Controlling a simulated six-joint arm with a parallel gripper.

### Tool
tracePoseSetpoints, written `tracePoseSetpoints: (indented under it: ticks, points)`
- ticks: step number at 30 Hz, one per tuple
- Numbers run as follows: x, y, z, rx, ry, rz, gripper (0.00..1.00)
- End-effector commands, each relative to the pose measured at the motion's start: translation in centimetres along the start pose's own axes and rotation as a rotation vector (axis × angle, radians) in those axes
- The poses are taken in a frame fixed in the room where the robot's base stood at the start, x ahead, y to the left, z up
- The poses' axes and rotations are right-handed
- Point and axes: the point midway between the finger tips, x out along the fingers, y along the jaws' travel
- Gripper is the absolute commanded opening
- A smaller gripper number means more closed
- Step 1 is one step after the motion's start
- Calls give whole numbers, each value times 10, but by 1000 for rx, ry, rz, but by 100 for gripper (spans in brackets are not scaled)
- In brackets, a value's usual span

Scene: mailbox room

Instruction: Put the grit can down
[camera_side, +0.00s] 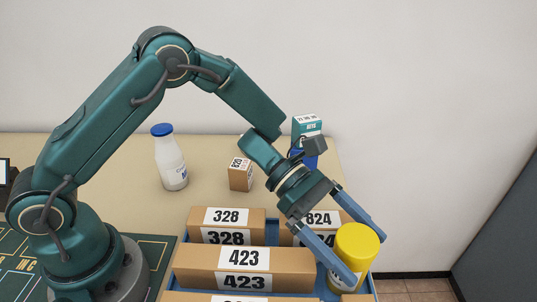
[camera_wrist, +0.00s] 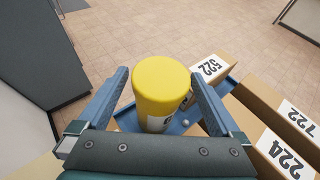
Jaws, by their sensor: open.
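The grit can, a yellow-lidded cylinder with a pale printed label (camera_side: 354,248), stands upright at the right end of the blue tray (camera_side: 364,294). My gripper (camera_side: 370,258) is open, with one blue finger on either side of the can. In the wrist view the can (camera_wrist: 160,88) stands between the two spread fingers, with a gap visible on the left. Its lower part is partly hidden by my gripper in the wrist view.
Numbered cardboard boxes, among them 423 (camera_side: 244,268) and 328 (camera_side: 226,225), fill the tray left of the can. A blue-capped white bottle (camera_side: 169,160) and small box (camera_side: 241,174) stand behind. A small ball (camera_wrist: 204,123) lies near the can. The table's right edge drops to tiled floor.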

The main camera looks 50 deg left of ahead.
Motion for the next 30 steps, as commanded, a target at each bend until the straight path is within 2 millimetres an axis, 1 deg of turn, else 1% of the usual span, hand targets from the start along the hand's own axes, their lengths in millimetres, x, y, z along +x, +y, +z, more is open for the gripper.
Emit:
tracePoseSetpoints:
  ticks: [5, 12, 15, 18, 22, 23, 26, 29, 30]
  points:
    - [-30, 2, 0, 0, -1, 6, 100]
    - [-81, 2, 0, 1, -1, 7, 100]
    - [-98, 1, 0, 0, 0, 5, 100]
    - [-110, 1, 0, 2, -1, 4, 100]
    - [-118, 3, 1, -9, 0, 15, 100]
    - [-119, 5, 3, -20, 0, 32, 100]
    - [-123, 25, 16, -114, -7, 165, 100]
    - [-137, 59, 40, -316, -62, 409, 100]
    - [-148, 73, 51, -425, -109, 524, 100]
